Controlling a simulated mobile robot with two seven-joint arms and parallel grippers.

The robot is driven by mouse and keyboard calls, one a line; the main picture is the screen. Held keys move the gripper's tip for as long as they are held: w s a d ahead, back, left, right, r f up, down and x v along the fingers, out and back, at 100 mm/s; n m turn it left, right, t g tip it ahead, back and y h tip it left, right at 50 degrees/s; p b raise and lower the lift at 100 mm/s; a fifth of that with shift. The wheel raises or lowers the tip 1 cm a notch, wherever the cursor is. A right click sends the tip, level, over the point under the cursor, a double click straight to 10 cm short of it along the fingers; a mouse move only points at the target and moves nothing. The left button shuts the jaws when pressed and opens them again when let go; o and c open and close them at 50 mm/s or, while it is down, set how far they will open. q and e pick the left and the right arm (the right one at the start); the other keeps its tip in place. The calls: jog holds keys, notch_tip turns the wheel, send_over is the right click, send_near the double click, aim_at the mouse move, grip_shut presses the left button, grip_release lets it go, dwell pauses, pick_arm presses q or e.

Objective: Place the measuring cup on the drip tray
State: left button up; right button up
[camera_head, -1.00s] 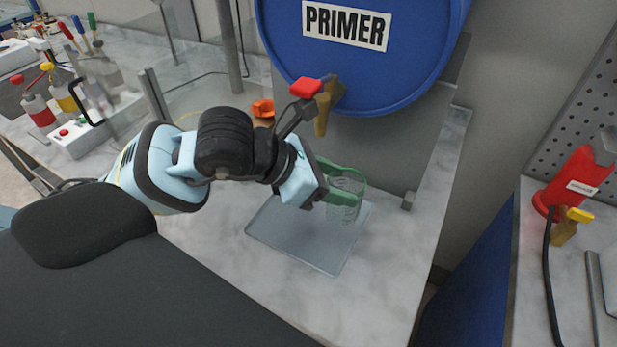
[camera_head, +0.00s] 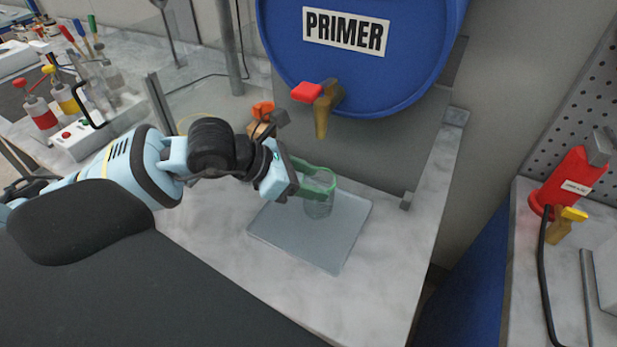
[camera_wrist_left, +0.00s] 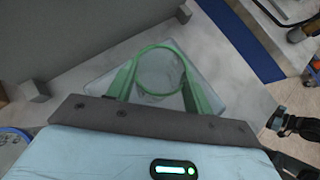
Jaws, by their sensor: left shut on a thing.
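The clear measuring cup (camera_head: 318,199) is upright over the middle of the drip tray (camera_head: 290,245), a flat translucent grey tray on the marble counter. My left gripper (camera_head: 319,180) is shut around the cup near its rim with green fingers. In the left wrist view, the cup (camera_wrist_left: 160,75) is seen from above between the green fingers (camera_wrist_left: 160,72), with the tray (camera_wrist_left: 215,82) beneath it. I cannot tell whether the cup's base touches the tray. My right gripper is not clearly seen in the head view; a dark gripper part (camera_wrist_left: 292,124) shows at the right of the wrist view.
A blue PRIMER drum (camera_head: 365,60) with a brass tap (camera_head: 324,108) and red handle hangs behind and above the tray. Bottles and lab gear (camera_head: 60,110) stand at the left. A red device (camera_head: 575,180) is on the right bench. Counter right of the tray is clear.

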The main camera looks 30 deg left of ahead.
pick_arm(q)
jog(key=shift+f, duration=0.15)
pick_arm(e)
jog(key=shift+f, duration=0.1)
pick_arm(q)
jog(key=shift+f, duration=0.1)
jog(key=o, duration=1.1)
jog(key=shift+c, duration=0.2)
jog(key=shift+o, duration=1.3)
pick_arm(e)
jog(key=shift+w, duration=0.2)
pick_arm(q)
jog(key=shift+r, duration=0.25)
jog(key=p+v, duration=0.4)
jog(key=v, duration=0.8)
jog(key=shift+p, duration=0.35)
pick_arm(e)
jog(key=w+r+t, duration=0.1)
jog(key=w+r, duration=0.4)
jog(key=r, duration=0.1)
jog(key=shift+d+r+t, duration=0.25)
jog(key=shift+d+t, duration=0.05)
jog(key=shift+d, duration=0.1)
